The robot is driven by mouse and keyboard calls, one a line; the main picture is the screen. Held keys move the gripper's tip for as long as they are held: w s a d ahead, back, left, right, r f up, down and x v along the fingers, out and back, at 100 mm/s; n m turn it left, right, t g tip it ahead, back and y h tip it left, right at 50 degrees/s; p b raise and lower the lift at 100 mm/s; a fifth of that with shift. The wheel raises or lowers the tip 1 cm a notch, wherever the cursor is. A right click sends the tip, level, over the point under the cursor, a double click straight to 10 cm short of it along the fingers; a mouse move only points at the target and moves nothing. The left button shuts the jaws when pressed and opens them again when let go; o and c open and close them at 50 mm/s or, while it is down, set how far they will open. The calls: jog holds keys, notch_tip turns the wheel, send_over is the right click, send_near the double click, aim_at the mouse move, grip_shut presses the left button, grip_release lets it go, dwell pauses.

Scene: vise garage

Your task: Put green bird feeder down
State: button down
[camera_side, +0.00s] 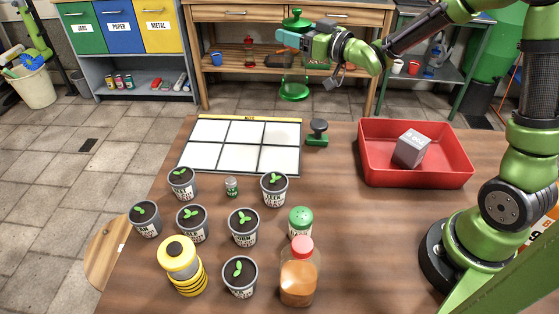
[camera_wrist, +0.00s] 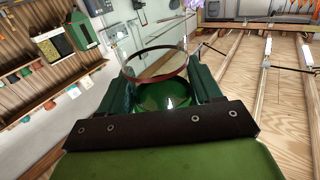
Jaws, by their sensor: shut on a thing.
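The green bird feeder (camera_side: 294,91) has a green cap, a clear tube and a round green base. My gripper (camera_side: 289,39) is shut on it near its top, and the feeder hangs upright in the air. In the side view it shows past the far edge of the wooden table (camera_side: 345,215), with its base above that edge in the picture. In the wrist view, the feeder's clear tube with a brown rim (camera_wrist: 157,62) lies between the two dark green jaws of my gripper (camera_wrist: 166,88).
The table's middle right is clear.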

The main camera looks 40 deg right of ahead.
jog(key=s+a+f+n+g+y, duration=0.1)
jog(key=s+a+n+g+y, duration=0.2)
jog(key=s+n+g+y, duration=0.5)
jog(key=s+a+f+n+g+y, duration=0.2)
jog(key=s+a+n+y, duration=0.3)
jog(key=s, duration=0.6)
notch_tip(320, 180, down, 10)
jog(key=d+m+g, duration=0.1)
jog(key=shift+s+d+r+y, duration=0.15)
jog(key=shift+r+y, duration=0.05)
jog(key=shift+y, duration=0.2)
jog(key=shift+f, duration=0.2)
jog(key=shift+c, duration=0.9)
grip_release()
jog(key=shift+r, duration=0.15)
